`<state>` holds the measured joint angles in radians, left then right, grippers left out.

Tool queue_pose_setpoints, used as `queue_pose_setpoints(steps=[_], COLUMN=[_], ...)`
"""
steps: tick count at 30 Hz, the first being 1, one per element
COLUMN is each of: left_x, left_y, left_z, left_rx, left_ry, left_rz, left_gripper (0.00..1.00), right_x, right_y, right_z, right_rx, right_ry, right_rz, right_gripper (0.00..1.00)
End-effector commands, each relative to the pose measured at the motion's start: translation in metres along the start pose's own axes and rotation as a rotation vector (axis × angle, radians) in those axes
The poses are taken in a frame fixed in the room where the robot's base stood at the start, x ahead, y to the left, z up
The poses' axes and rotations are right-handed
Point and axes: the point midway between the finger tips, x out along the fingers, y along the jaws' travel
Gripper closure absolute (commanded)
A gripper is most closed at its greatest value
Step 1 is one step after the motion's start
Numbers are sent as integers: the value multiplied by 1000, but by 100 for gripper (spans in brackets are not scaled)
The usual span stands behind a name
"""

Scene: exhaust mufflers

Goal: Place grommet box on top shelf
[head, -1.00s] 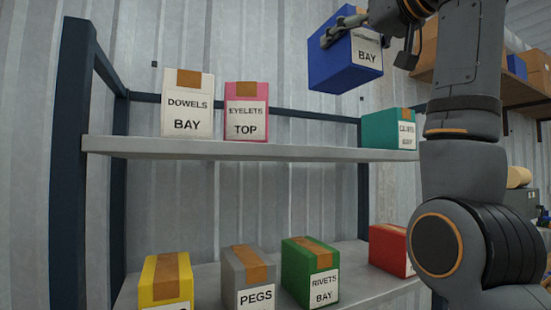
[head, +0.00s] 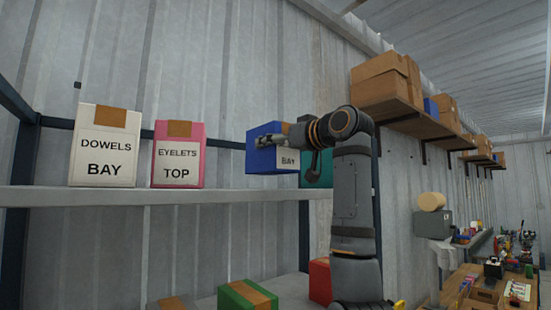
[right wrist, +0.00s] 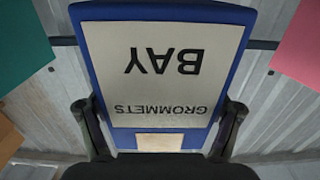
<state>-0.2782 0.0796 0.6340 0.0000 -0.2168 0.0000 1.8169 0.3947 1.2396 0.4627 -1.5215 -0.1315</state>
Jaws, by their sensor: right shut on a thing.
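The grommet box is the blue box (head: 262,158) with a white label. In the right wrist view the label on the box (right wrist: 165,72) reads GROMMETS BAY, upside down. My right gripper (head: 275,141) is shut on it; in the right wrist view its fingers (right wrist: 160,118) grip both sides. The box is at the top shelf (head: 120,197), between the pink EYELETS box (head: 178,150) and the teal box (head: 316,172). Its bottom looks slightly above the shelf level, but I cannot tell whether it touches. My left gripper is not in view.
A white DOWELS box (head: 105,145) stands left of the pink one on the top shelf. Green (head: 245,297) and red (head: 320,281) boxes sit on the lower shelf. A wall shelf with cardboard boxes (head: 385,85) and a cluttered workbench (head: 460,290) are at the right.

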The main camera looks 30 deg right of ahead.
Motion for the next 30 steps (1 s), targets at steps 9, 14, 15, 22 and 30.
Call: queue_pose_setpoints(steps=[9, 14, 15, 22, 30], left_x=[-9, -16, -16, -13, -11], left_y=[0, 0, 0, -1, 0], left_z=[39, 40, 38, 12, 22], left_rx=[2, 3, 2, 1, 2], left_ry=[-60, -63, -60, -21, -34], left_rz=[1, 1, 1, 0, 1], left_gripper=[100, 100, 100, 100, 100], right_x=[9, 8, 8, 7, 8], right_y=[6, 6, 5, 5, 5], right_z=[17, 36, 38, 40, 45], right_rx=[-1, -2, -2, 0, 0], right_ry=[2, 4, 4, 5, 1], right_rz=[2, 2, 2, 0, 0], right_gripper=[75, 75, 75, 75, 8])
